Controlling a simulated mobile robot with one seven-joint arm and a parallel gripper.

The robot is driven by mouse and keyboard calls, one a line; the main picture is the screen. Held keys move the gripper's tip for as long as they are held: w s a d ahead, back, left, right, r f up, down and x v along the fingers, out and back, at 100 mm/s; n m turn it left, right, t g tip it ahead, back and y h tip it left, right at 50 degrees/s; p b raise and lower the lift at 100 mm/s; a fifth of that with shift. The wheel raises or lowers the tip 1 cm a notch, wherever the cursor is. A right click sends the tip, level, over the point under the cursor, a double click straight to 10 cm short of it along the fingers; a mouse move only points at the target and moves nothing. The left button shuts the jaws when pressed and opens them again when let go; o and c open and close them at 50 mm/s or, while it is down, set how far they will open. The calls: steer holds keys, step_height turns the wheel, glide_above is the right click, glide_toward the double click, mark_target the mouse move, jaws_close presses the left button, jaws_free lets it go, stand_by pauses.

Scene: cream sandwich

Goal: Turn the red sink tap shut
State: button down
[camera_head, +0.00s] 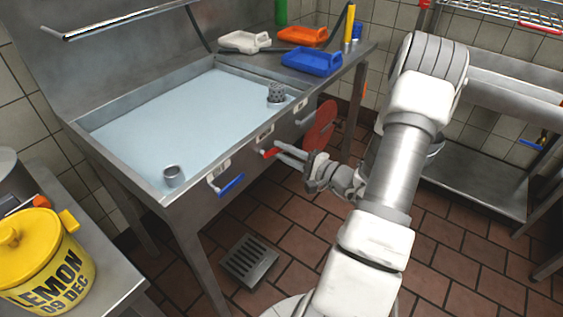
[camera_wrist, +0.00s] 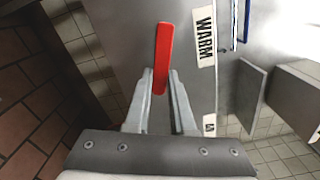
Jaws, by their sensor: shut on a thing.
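The red tap handle (camera_head: 269,153) sticks out from the front of the steel sink (camera_head: 190,196). In the wrist view the red handle (camera_wrist: 164,45) is a long flat lever, upright in the picture, beside a plate lettered WARM (camera_wrist: 204,38). My gripper (camera_head: 278,149) reaches the handle from the right. In the wrist view my gripper (camera_wrist: 161,78) is shut on the handle's near end, with one finger on each side. The tap's stem behind the handle is hidden.
A blue tap handle (camera_head: 231,185) is on the sink front to the left. A large red disc (camera_head: 319,126) is just beyond my gripper. A yellow LEMON tub (camera_head: 42,262) is at lower left.

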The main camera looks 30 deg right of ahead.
steer(key=shift+d+r+n+b, duration=0.1)
steer(key=shift+r+n+b, duration=0.3)
steer(key=shift+n+b, duration=0.55)
steer(key=shift+d+r+n+b, duration=0.1)
steer(key=shift+r+n+b, duration=0.3)
steer(key=shift+n+b, duration=0.5)
steer(key=shift+r, duration=0.1)
steer(key=c, duration=0.8)
jaws_free()
steer(key=shift+o, duration=0.2)
steer(key=shift+s, duration=0.1)
steer(key=p+v, duration=0.2)
steer(key=v, duration=1.5)
steer(key=shift+p, duration=0.35)
